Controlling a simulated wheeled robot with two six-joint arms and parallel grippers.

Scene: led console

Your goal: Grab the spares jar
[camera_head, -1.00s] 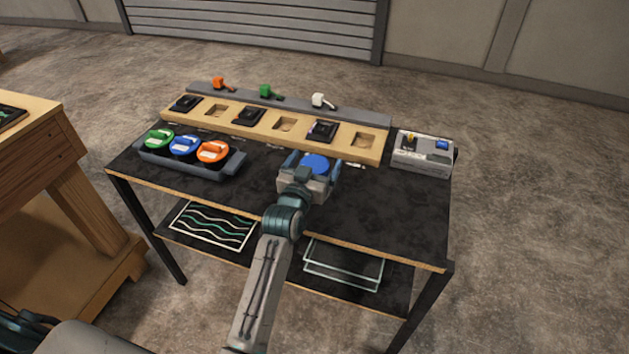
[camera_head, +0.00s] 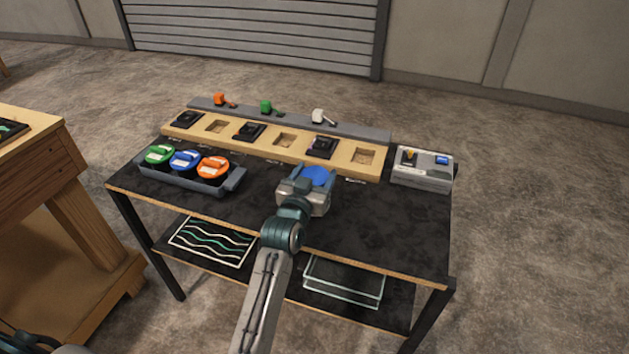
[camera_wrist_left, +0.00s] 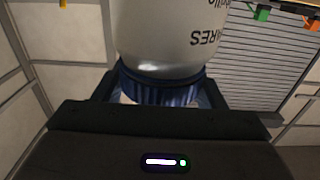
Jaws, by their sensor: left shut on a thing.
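The spares jar has a pale, translucent body and a ribbed blue lid. In the head view its blue lid (camera_head: 319,177) shows at my left gripper (camera_head: 306,181), in front of the wooden rack; the body is hidden below. In the left wrist view the jar (camera_wrist_left: 172,35) appears upside down, with part of a dark label ending in "ARES". My left gripper (camera_wrist_left: 160,97) is shut around the blue lid. Wall and shutter show behind the jar there. My right gripper is not in view.
A grey tray (camera_head: 205,184) with green, blue and orange-lidded jars stands left. The wooden rack (camera_head: 268,143) with black modules runs behind. A grey box (camera_head: 424,180) stands at the right. The dark table top (camera_head: 390,222) is clear at front right.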

